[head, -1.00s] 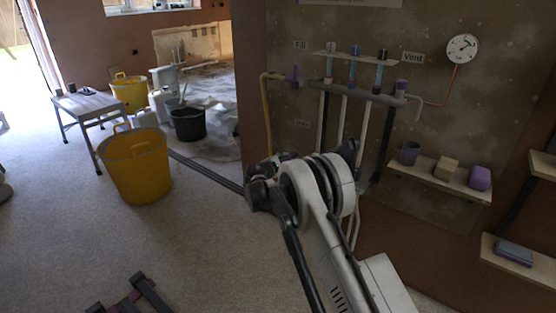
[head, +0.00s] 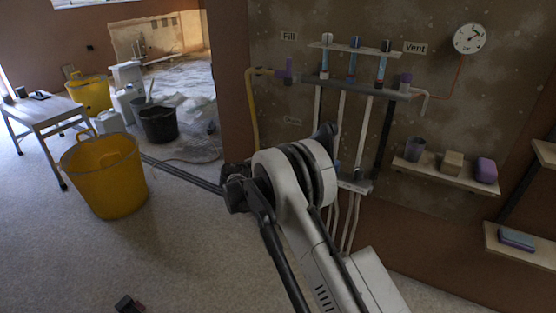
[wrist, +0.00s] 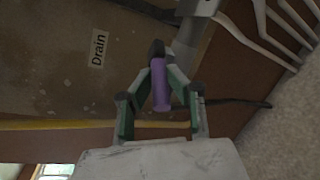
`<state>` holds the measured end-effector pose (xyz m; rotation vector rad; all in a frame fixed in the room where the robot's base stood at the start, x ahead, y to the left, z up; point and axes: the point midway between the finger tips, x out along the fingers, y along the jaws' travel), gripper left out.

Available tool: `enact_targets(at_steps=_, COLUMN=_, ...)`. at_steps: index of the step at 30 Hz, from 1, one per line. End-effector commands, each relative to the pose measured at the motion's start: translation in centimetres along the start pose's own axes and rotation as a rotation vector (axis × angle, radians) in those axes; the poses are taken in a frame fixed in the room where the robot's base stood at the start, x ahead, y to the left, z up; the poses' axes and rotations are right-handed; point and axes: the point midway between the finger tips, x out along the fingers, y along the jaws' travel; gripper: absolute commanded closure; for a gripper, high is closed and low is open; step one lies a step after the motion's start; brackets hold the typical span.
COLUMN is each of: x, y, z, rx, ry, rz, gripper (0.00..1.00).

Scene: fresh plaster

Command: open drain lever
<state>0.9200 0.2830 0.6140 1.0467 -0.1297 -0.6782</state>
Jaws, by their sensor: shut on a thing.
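The purple drain lever (wrist: 160,88) stands between the fingers of my gripper (wrist: 160,76) in the wrist view. The gripper is shut on it, with a green-lined finger along each side. The lever's dark end meets a grey pipe fitting (wrist: 184,50). The Drain label (wrist: 97,48) is on the wall to its left. In the head view, my arm hides the lever and the fingers; a faint, small label (head: 292,121) shows above that area.
The pipe board carries a purple Fill lever (head: 288,69), glass tubes (head: 353,64) and a gauge (head: 470,38). A shelf (head: 445,176) with small items is at right. Yellow tubs (head: 105,180) and a small table (head: 45,108) stand left. Open floor lies between.

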Motion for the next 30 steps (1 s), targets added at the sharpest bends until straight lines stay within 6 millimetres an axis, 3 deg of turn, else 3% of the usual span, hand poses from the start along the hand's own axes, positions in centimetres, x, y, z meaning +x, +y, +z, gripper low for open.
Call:
enact_targets(at_steps=3, x=0.0, y=0.1, z=-0.1, rx=0.0, ry=0.002, rz=0.002, gripper=1.0)
enact_targets(at_steps=4, x=0.0, y=0.1, z=-0.1, rx=0.0, ry=0.002, rz=0.002, gripper=0.83)
enact_targets(at_steps=8, x=0.0, y=0.1, z=0.0, rx=0.0, ry=0.001, rz=0.001, gripper=0.66)
enact_targets(at_steps=20, x=-1.0, y=0.1, z=-0.1, rx=-0.001, ry=0.002, rz=0.002, gripper=0.66)
enact_targets(at_steps=30, x=-7.3, y=0.1, z=-0.1, rx=0.0, ry=0.003, rz=0.003, gripper=0.66)
